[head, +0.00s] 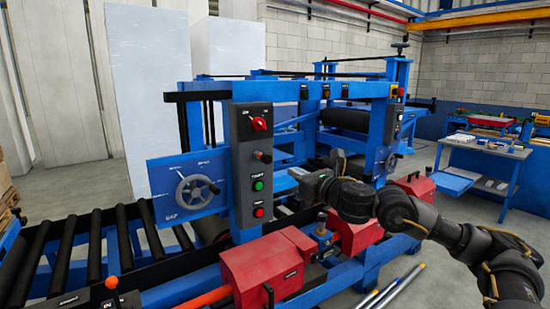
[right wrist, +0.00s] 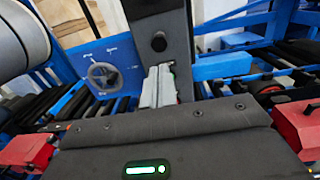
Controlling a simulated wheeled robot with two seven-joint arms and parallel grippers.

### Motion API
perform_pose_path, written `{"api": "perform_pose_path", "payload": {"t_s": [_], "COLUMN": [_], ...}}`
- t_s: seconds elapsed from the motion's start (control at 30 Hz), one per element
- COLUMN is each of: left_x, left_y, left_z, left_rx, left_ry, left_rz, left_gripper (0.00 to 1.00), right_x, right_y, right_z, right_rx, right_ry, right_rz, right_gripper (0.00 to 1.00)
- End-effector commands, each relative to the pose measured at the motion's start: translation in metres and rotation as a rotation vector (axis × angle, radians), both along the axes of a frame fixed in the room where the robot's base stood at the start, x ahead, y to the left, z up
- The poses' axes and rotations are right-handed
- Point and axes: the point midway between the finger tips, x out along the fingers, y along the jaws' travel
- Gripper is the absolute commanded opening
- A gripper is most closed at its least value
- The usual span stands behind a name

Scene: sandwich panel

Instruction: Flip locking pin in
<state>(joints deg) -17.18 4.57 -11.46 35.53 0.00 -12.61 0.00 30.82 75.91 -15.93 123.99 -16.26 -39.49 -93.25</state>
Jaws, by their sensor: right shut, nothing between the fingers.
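My right gripper (head: 300,175) is shut and empty. It is just right of the grey control panel (head: 250,165) of the blue machine, above the red housings. I cannot tell for sure which part is the locking pin. A small blue fitting with a brown-topped post (head: 322,232) stands upright between two red housings, below the gripper and apart from it. My left gripper is out of view.
A handwheel (head: 196,191) sits on a blue plate left of the panel. Red housings (head: 262,268) line the machine's front edge. A roller conveyor (head: 60,250) runs off to the left. A blue workbench (head: 482,150) stands at the right, with open floor before it.

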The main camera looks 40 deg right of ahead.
Motion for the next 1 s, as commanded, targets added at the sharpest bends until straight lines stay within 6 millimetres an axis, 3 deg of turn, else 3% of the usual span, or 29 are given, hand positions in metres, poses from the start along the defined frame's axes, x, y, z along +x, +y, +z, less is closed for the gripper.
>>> {"api": "perform_pose_path", "payload": {"t_s": [0.03,0.3,0.5,1.0], "left_x": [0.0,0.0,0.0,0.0], "left_y": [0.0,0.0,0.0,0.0], "left_z": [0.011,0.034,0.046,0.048], "left_rx": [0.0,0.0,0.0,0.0], "left_ry": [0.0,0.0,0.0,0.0], "left_rz": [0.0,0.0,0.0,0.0], "left_gripper": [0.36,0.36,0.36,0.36], "right_x": [0.01,0.065,0.089,0.099], "right_y": [0.002,0.002,0.002,0.002], "right_z": [0.007,0.007,0.005,0.003], "right_rx": [0.009,0.005,0.002,-0.001], "right_ry": [-0.002,0.0,0.001,0.0], "right_rz": [0.003,0.003,0.002,0.002], "right_gripper": [0.0,0.0,0.0,0.0]}}
